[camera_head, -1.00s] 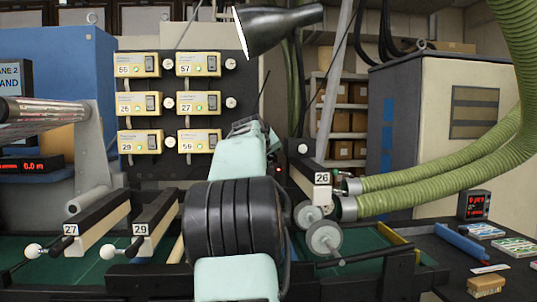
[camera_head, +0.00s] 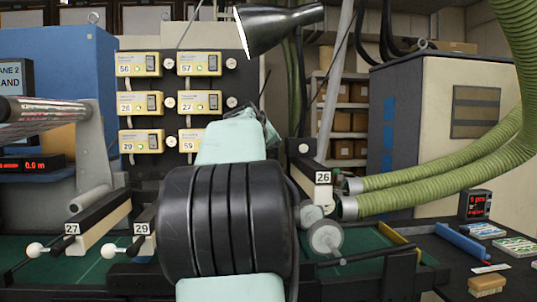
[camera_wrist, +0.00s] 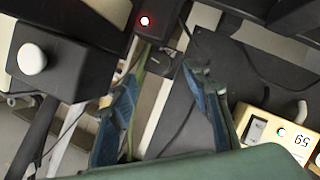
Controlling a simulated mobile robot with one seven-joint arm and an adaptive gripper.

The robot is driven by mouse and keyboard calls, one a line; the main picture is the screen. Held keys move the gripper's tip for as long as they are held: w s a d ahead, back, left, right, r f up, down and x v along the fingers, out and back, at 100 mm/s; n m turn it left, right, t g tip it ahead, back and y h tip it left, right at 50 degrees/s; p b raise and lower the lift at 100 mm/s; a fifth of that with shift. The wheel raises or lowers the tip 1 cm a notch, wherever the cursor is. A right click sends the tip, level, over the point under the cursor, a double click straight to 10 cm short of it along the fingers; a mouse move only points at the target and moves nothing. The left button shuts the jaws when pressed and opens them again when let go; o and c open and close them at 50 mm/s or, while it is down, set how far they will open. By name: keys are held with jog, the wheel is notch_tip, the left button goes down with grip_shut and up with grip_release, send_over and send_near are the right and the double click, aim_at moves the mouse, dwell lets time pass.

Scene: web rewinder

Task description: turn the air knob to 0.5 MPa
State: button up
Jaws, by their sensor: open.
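My gripper shows in the wrist view (camera_wrist: 158,72) with its two blue fingers apart and nothing between them. In the head view my arm reaches forward to the dark panel and largely hides the gripper. A round white knob (camera_wrist: 32,60) on a black box is left of my fingers in the wrist view, apart from them. A white knob (camera_head: 303,147) also shows right of my arm in the head view. Several white knobs, such as one beside unit 57 (camera_head: 231,63), sit on the panel. No pressure marking is readable, so I cannot tell which is the air knob.
Yellow numbered units (camera_head: 139,64) cover the dark panel (camera_head: 180,170). Unit 59 (camera_wrist: 280,135) is close to my right finger. A black lamp (camera_head: 275,25) hangs above.

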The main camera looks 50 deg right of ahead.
jog(key=v, duration=0.5)
jog(key=shift+s+a+r, duration=0.1)
jog(key=shift+s+a, duration=0.05)
jog(key=shift+a, duration=0.1)
dwell(0.3)
